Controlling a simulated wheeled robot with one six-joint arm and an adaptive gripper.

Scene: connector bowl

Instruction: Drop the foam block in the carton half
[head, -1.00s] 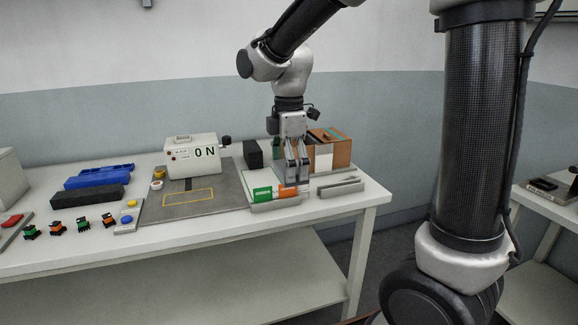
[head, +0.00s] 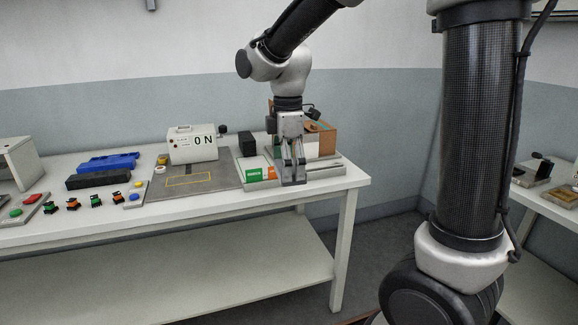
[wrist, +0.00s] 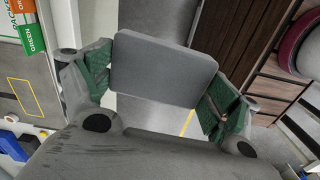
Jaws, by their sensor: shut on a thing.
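My gripper (head: 293,182) is shut on a grey rounded slab, which I take as the foam block (wrist: 163,70). In the wrist view the block sits between the green-padded fingertips. In the head view my gripper is low at the table's front edge. The wrist view shows floor beneath the block, beyond the table. A brown box (head: 324,141) stands at the back right of the table, partly hidden behind my gripper. I cannot tell whether it is the carton half.
A tray with green and orange labels (head: 255,174) is left of my gripper. The grey mat (head: 195,183), a white box reading "0 N" (head: 192,149) and a black block (head: 247,145) are farther left. Brown drawers (wrist: 275,90) show in the wrist view.

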